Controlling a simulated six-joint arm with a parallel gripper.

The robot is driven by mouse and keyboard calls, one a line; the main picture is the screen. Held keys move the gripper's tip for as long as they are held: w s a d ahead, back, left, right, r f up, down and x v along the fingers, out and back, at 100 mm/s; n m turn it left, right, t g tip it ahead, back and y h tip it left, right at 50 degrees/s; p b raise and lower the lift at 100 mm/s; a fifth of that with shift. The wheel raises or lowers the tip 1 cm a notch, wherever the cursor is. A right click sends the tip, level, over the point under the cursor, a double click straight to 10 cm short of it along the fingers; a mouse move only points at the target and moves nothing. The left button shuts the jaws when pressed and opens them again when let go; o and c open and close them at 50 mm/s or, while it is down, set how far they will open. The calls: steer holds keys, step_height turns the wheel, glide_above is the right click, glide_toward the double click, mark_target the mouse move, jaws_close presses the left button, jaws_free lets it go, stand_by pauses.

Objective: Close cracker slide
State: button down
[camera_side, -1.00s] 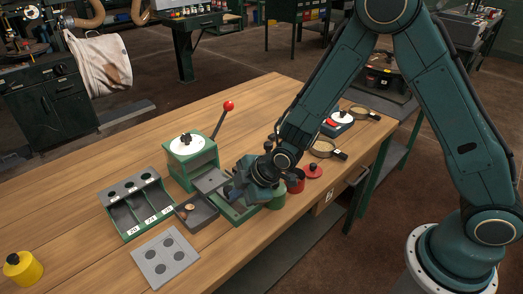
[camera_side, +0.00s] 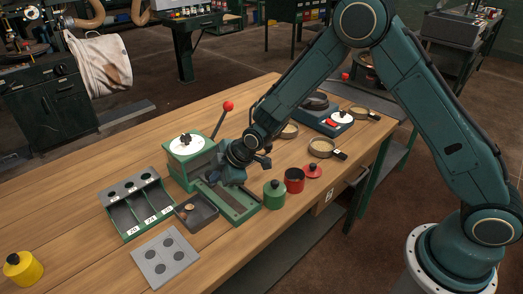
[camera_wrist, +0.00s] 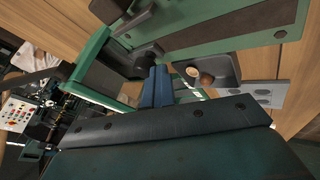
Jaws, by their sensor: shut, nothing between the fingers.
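The cracker (camera_side: 190,160) is a green box with a white disc on top and a red-knobbed lever (camera_side: 222,118). Its green base rail (camera_side: 238,207) runs out to the front right, with a bare dark strip along it. My gripper (camera_side: 236,178) is shut and empty, low over the rail beside the cracker's front. In the wrist view its blue fingers (camera_wrist: 157,85) are together, beside a dark grey slide piece (camera_wrist: 133,57) at the cracker's mouth. The fingers overlap its edge in the picture; I cannot tell contact. My gripper hides much of the slide in the side view.
A dark tray (camera_side: 207,220) holding small brown pieces stands beside the rail. A green sorter box (camera_side: 121,220) and grey plate with holes (camera_side: 151,273) lie left and front. Green (camera_side: 274,196) and red (camera_side: 294,181) canisters stand close right of the rail.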

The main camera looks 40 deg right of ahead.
steer(key=shift+w, duration=0.15)
steer(key=shift+s+a, duration=0.15)
steer(key=shift+s, duration=0.2)
steer(key=s, duration=0.3)
steer(key=shift+s+a+r, duration=0.3)
steer(key=shift+s+a, duration=0.05)
steer(key=v, duration=0.9)
steer(key=shift+s, duration=0.15)
steer(key=shift+d+r, duration=0.15)
steer(key=shift+r, duration=0.1)
steer(key=s+d+r+m+h, duration=0.2)
steer(key=s+d+r+m, duration=0.65)
steer(key=r, duration=0.45)
steer(key=s+d+r+m, duration=0.2)
steer(key=s+d, duration=0.1)
steer(key=s, duration=0.6)
steer(key=s+d+r+m+g+h, duration=0.1)
steer(key=s+d+r+m, duration=0.1)
steer(key=s, duration=0.7)
steer(key=shift+d+r+m, duration=0.15)
steer(key=shift+d+m, duration=0.4)
steer(key=shift+m, duration=0.1)
